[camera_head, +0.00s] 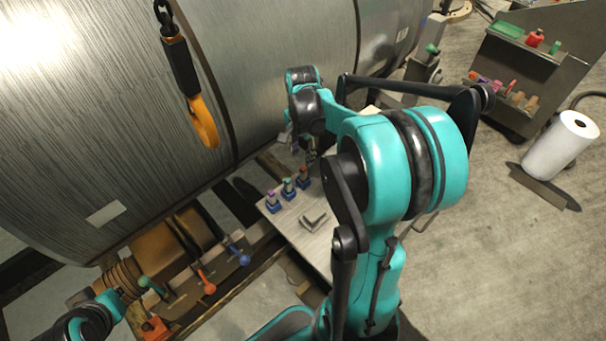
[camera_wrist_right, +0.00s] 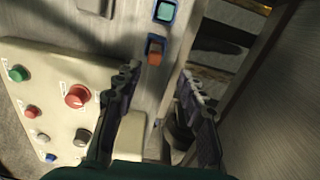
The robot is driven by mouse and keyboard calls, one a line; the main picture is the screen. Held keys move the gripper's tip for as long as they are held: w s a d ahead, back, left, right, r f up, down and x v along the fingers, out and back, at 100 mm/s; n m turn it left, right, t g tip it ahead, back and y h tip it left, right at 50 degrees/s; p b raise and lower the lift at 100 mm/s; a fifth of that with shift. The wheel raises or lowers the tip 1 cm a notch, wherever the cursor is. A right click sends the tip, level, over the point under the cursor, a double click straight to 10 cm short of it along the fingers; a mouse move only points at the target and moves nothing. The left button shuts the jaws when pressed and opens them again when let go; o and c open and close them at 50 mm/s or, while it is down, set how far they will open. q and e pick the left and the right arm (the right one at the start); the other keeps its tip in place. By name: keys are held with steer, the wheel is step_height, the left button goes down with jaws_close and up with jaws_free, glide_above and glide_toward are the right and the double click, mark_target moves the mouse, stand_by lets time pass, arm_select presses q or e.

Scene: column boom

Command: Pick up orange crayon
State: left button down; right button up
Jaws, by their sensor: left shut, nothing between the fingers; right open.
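The orange crayon stands in a small blue holder on the grey table; in the right wrist view its orange top (camera_wrist_right: 155,53) shows just beyond my open fingers, apart from them. In the head view it looks reddish (camera_head: 303,171), at the right end of a row of three. My right gripper (camera_wrist_right: 158,76) is open and empty; in the head view it hangs close behind the row (camera_head: 303,148), partly hidden by my arm. My left gripper (camera_head: 119,294) is shut and empty at the lower left, far from the crayon.
A teal crayon (camera_wrist_right: 165,11) and a purple one (camera_head: 270,196) stand in the same row. A button panel (camera_wrist_right: 55,85) lies left of my right fingers. A large metal cylinder (camera_head: 120,90) is close behind. A grey bracket (camera_head: 314,219) lies on the table (camera_head: 290,225).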

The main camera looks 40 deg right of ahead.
mark_target(303, 168)
steer(key=shift+d+f, duration=0.25)
steer(key=shift+d, duration=0.05)
steer(key=f+b, duration=0.1)
steer(key=f, duration=0.1)
steer(key=f+b, duration=0.1)
steer(key=f, duration=0.1)
steer(key=s+a+f+b, duration=0.1)
steer(key=f, duration=0.1)
steer(key=shift+f, duration=0.3)
steer(key=shift+w+f, duration=0.1)
steer(key=shift+f, duration=0.5)
steer(key=shift+r, duration=0.1)
jaws_close()
